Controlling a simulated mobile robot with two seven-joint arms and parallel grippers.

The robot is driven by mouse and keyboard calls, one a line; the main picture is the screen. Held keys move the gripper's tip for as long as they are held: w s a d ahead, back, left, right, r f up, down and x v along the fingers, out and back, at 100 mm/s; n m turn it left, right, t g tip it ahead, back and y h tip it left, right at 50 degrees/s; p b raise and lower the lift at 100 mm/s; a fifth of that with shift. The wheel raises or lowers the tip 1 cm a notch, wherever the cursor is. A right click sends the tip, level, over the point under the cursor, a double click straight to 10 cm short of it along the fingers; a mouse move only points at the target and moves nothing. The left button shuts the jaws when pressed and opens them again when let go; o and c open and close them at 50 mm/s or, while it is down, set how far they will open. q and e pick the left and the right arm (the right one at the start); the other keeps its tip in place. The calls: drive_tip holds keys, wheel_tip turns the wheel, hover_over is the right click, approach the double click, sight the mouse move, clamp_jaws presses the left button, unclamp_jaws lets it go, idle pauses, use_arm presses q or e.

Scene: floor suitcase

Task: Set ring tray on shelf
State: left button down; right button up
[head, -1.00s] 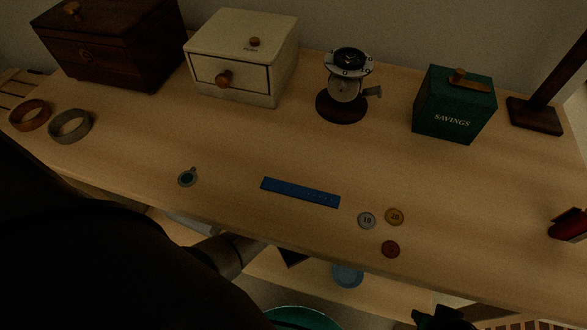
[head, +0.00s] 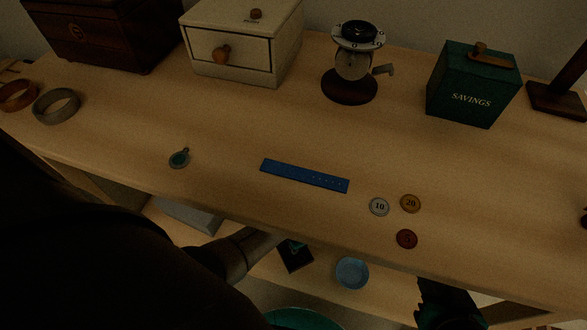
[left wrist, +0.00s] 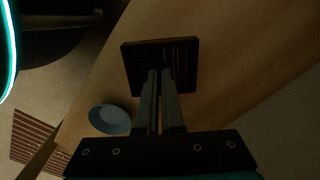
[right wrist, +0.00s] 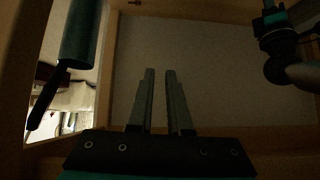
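The ring tray (left wrist: 185,52) is a dark, square, slotted tray in the left wrist view. In the head view the ring tray (head: 296,258) shows below the tabletop's front edge, over the lower shelf (head: 260,267). My left gripper (left wrist: 159,72) has its fingers close together on the tray's slotted top, apparently pinching a part of it; the contact itself is hidden. Whether the tray touches the shelf I cannot tell. My right gripper (right wrist: 160,72) is empty, its fingers apart, facing a pale panel in a wooden frame. It is dark at the head view's lower right.
A blue round dish (head: 352,273) lies on the lower shelf beside the tray. The tabletop (head: 230,130) above holds a blue strap (head: 304,175), tokens, a pendant (head: 179,158), a watch stand (head: 352,70), a green savings box (head: 472,85) and a cream drawer box (head: 240,45).

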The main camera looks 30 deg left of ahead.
use_arm(q)
drive_tip(key=shift+f+b, duration=0.35)
drive_tip(key=shift+f, duration=0.1)
drive_tip(key=shift+f+b, duration=0.5)
drive_tip(key=shift+f, duration=0.15)
drive_tip(key=shift+f+b, duration=0.35)
drive_tip(key=shift+f, duration=0.3)
use_arm(e)
drive_tip(key=shift+w+a+r+t+y, duration=0.25)
drive_tip(key=shift+a+t+y, duration=0.2)
drive_tip(key=shift+a+t, duration=0.4)
drive_tip(key=shift+w+a+r+t+y, duration=0.15)
drive_tip(key=shift+a+r+t+y, duration=0.25)
drive_tip(key=shift+a+t, duration=0.4)
drive_tip(key=shift+w+a+r+t+y, duration=0.25)
drive_tip(key=shift+a+t+y, duration=0.2)
drive_tip(key=shift+a+t, duration=0.4)
use_arm(q)
drive_tip(key=shift+f+b, duration=0.2)
drive_tip(key=shift+b, duration=0.15)
drive_tip(key=c, duration=1.1)
unclamp_jaws()
drive_tip(key=shift+o, duration=0.2)
use_arm(e)
drive_tip(key=shift+s+a+r, duration=0.1)
drive_tip(key=shift+r, duration=0.1)
